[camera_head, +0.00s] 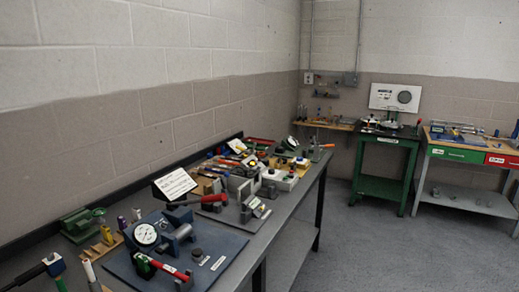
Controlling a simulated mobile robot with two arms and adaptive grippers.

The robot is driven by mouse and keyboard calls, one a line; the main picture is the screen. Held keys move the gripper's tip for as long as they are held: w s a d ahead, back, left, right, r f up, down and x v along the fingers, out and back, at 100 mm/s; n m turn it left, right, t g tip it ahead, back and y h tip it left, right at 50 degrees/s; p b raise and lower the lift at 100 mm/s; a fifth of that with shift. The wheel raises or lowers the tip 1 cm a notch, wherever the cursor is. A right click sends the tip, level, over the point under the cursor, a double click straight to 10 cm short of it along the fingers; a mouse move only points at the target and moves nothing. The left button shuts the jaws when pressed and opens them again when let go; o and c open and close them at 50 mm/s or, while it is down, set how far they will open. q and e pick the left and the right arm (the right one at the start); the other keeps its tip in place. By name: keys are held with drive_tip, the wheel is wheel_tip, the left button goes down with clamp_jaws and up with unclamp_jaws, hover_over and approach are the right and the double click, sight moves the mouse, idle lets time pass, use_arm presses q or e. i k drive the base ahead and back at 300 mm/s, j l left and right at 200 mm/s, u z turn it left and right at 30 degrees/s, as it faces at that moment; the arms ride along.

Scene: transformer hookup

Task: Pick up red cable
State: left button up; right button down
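I cannot make out a red cable for certain in the head view. Red items that show are a long red-handled tool (198,201) on the long grey workbench (283,222) and a red and green piece (162,267) on a blue-grey plate (213,245) at the front. More small red items lie farther back, too small to identify. Neither of my grippers can be made out in this view. A dark rod with a blue and white end (53,264) shows at the lower left; I cannot tell what it is.
A round dial gauge (146,234) and a green vise-like device (83,223) stand on the crowded workbench along the left wall. A green cart (384,188) and a green and red bench (462,154) stand at the back right. The grey floor (400,255) at the right is clear.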

sight(168, 269)
drive_tip(key=i+l+u, duration=0.1)
drive_tip(key=u, duration=0.3)
drive_tip(key=i+l+u, duration=0.1)
drive_tip(key=l+u, duration=0.4)
drive_tip(key=u, duration=0.25)
drive_tip(key=i, duration=0.05)
